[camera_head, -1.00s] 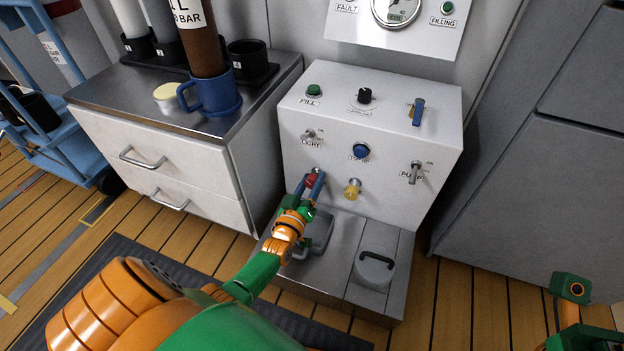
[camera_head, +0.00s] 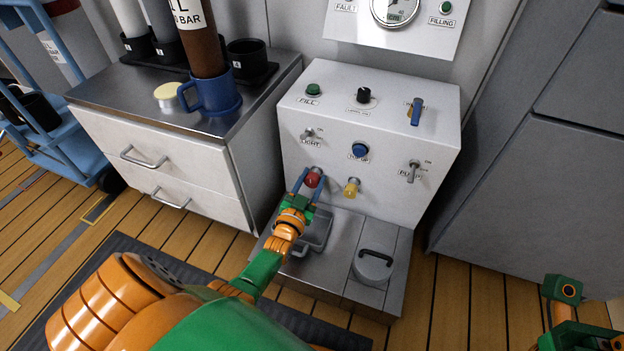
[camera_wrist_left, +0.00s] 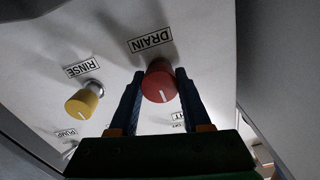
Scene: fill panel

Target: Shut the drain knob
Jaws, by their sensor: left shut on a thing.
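The drain knob (camera_head: 313,180) is a round red knob low on the left of the white panel. In the left wrist view the red knob (camera_wrist_left: 159,87) sits under the DRAIN label, with a white mark line pointing down and slightly right. My left gripper (camera_head: 311,177) reaches it from below, one blue finger on each side. In the left wrist view my left gripper (camera_wrist_left: 158,79) is shut on the knob. Of my right arm, only green and orange parts show at the lower right; its fingers are not seen.
A yellow rinse knob (camera_head: 351,188) is close to the right of the drain knob. The light switch (camera_head: 310,135) is above it and a metal basin (camera_head: 325,225) below. A drawer cabinet (camera_head: 160,165) stands close on the left.

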